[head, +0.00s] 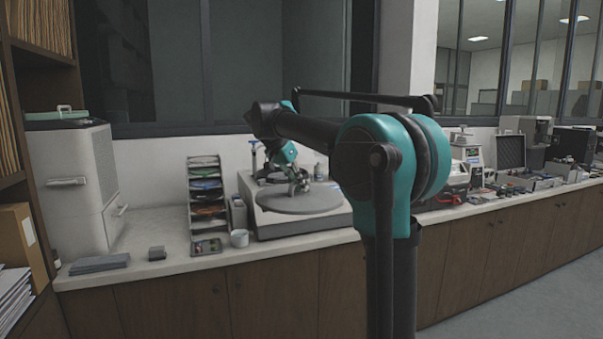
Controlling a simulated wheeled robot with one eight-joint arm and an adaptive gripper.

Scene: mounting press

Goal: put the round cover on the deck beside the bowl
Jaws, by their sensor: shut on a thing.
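The round cover (285,203) is a wide, flat grey disc over the pale deck (262,228) of the machine on the counter. My gripper (299,190) is at the top of the cover, near its middle, and is shut on it; the grip point is small and dark. I cannot tell whether the cover touches the deck or hangs a little above it. My arm also hides the right part of the deck.
A large light cabinet (75,185) stands farther left. Instruments (470,165) and small items crowd the counter to the right. The wall and window are close behind.

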